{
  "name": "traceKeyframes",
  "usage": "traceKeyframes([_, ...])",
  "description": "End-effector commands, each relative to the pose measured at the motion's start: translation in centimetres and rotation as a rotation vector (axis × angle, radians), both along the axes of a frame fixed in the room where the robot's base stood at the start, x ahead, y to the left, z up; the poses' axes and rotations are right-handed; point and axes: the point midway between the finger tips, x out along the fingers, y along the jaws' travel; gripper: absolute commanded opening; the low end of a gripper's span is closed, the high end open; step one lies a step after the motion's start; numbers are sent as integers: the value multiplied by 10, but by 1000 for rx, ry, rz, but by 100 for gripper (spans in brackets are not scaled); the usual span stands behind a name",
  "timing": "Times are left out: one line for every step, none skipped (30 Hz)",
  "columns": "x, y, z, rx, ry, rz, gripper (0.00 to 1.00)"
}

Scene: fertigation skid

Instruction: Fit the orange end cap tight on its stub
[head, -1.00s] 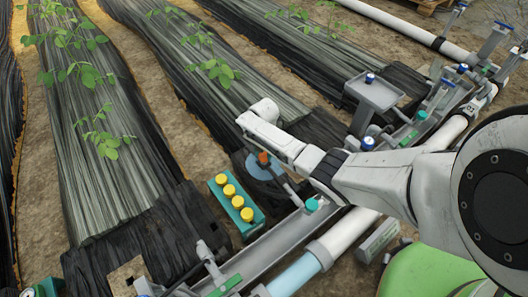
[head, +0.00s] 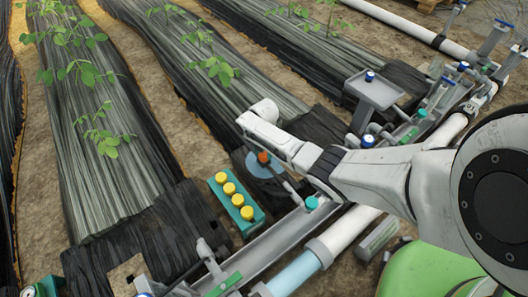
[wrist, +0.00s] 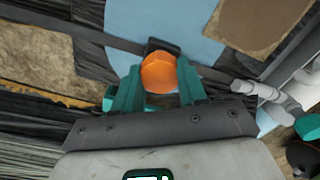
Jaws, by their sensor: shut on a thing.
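The orange end cap (wrist: 158,72) sits between the teal fingers of my gripper (wrist: 156,84) in the wrist view, which are shut on its sides. A dark fitting (wrist: 164,46) shows just beyond the cap. I cannot tell whether this is the stub, or how far the cap is on it. In the head view the cap shows as a small orange spot (head: 263,157) below my wrist, over a blue round plate (head: 278,170). My fingers are mostly hidden there.
A teal box with several yellow caps (head: 237,204) stands left of the blue plate. A grey rail (head: 275,232) and a white pipe (head: 345,230) run close by on the right. A grey tray on a post (head: 375,95) stands further back.

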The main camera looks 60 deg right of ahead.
Motion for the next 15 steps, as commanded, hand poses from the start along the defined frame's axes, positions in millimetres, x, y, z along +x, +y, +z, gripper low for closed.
traceKeyframes([0, 0, 0, 0, 0, 0, 13])
traceKeyframes([0, 0, 0, 0, 0, 0, 13])
traceKeyframes([0, 0, 0, 0, 0, 0, 13])
traceKeyframes([0, 0, -1, 0, 0, 0, 13])
traceKeyframes([0, 0, -1, 0, 0, 0, 13])
traceKeyframes([0, 0, -2, 0, 0, 0, 13])
traceKeyframes([0, 0, -3, 0, 0, 0, 13])
traceKeyframes([0, 0, -3, 0, 0, 0, 13])
traceKeyframes([0, 0, -4, -1, 0, 0, 13])
traceKeyframes([0, 0, -5, -1, 0, 0, 13])
traceKeyframes([0, 0, -5, -1, 0, 0, 13])
traceKeyframes([0, 0, -6, -1, 0, 0, 13])
traceKeyframes([0, 0, -6, -1, 0, 0, 13])
traceKeyframes([0, 0, -6, -1, 0, 0, 13])
traceKeyframes([0, 0, -6, -1, 0, 0, 13])
